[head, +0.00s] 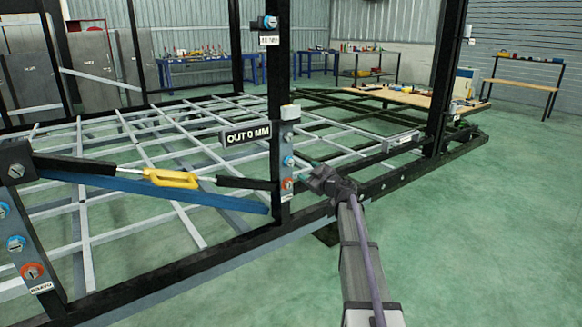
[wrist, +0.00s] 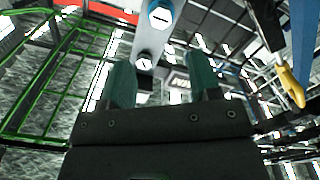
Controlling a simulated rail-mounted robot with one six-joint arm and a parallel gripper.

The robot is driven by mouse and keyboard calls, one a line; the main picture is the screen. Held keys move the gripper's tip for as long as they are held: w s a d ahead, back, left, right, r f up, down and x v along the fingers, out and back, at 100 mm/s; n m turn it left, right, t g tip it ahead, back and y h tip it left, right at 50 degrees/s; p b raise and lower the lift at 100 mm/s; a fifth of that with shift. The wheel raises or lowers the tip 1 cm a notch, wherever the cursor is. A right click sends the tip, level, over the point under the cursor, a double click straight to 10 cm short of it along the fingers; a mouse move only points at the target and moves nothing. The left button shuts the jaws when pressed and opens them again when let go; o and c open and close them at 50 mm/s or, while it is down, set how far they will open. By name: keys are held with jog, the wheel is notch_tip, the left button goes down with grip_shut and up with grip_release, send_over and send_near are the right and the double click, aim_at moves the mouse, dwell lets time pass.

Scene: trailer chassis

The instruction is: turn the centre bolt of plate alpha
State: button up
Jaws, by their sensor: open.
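A narrow grey plate with bolts (head: 287,150) is on the dark upright post at the middle of the head view. Its name label cannot be read, so I cannot confirm it is alpha. It shows a blue-ringed bolt (head: 288,161) and an orange-red one (head: 287,184) below. My gripper (head: 306,163) is just right of this plate, pointing at it. In the wrist view my gripper (wrist: 158,62) is open and empty, its green fingers apart. A slotted bolt head (wrist: 144,63) shows between the fingers, apart from them. Another bolt (wrist: 160,16) with a blue ring is above.
A sign (head: 247,134) reads "OUT 0 MM". A plate labelled BRAVO (head: 40,287) is at lower left. A yellow turnbuckle (head: 171,178) and a blue bar (head: 155,190) run to the post. The frame's lower rail (head: 395,178) passes close by my arm. Green floor is clear at right.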

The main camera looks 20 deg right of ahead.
aim_at(291, 163)
jog(key=x, duration=1)
jog(key=shift+w+a, duration=0.2)
jog(key=shift+w, duration=0.15)
jog(key=c, duration=0.9)
jog(key=shift+m, duration=0.3)
